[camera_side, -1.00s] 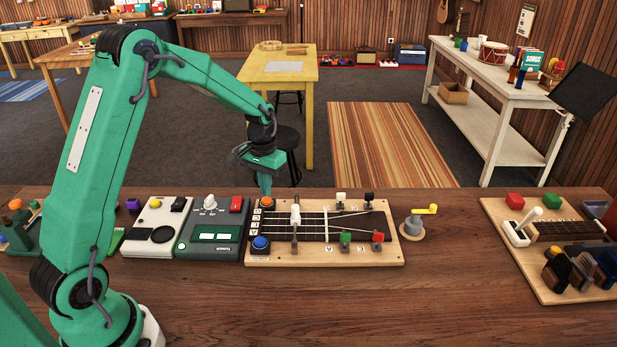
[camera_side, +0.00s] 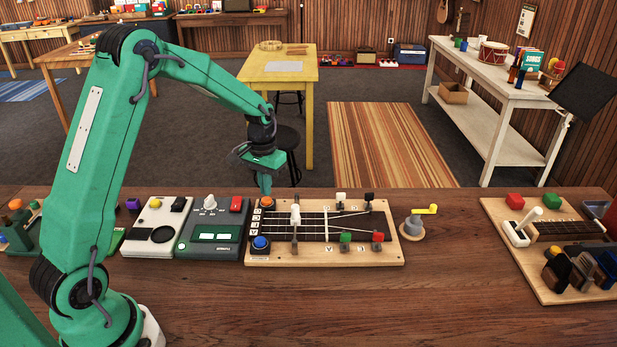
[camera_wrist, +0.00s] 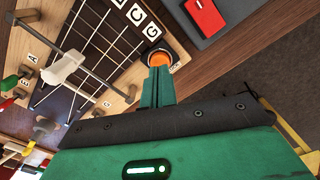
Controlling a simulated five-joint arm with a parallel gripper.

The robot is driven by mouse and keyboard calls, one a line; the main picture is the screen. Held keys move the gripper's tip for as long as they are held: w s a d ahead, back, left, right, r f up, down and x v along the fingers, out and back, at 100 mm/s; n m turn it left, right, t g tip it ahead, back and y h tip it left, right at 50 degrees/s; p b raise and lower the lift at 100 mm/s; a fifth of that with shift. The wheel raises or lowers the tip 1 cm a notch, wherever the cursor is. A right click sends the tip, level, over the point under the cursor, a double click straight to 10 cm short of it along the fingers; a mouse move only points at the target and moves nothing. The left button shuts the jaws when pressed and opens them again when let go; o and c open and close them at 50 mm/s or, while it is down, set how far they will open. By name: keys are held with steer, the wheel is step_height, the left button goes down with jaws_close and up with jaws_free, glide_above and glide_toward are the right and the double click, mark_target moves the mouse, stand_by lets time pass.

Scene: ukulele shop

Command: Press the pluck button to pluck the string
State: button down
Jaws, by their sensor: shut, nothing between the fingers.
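My gripper (camera_side: 265,193) is shut and empty, pointing down right over the orange button. In the wrist view the orange button (camera_wrist: 159,57) shows just beyond my green fingertips (camera_wrist: 158,72), which partly cover it. Whether they touch it I cannot tell. The label by the button is too small to read.
A white slider lever (camera_side: 295,214) stands on the strings right of my gripper. A dark box with a red switch (camera_side: 236,204) stands close on the left. A yellow-handled crank (camera_side: 414,225) is at the right. The bench front is clear.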

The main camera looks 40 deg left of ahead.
steer(key=shift+f, duration=1.1)
steer(key=shift+r, duration=3.8)
steer(key=s+d+r+m+t, duration=0.1)
steer(key=s+d+r+t, duration=0.2)
steer(key=s+d+r, duration=0.6)
steer(key=s+d+r+m+t, duration=0.1)
steer(key=s+r, duration=0.1)
steer(key=s, duration=0.5)
steer(key=s+d+r+m+t, duration=0.1)
steer(key=s+d+r, duration=0.1)
steer(key=s, duration=0.6)
steer(key=shift+d+t, duration=0.2)
steer(key=shift+t, duration=0.1)
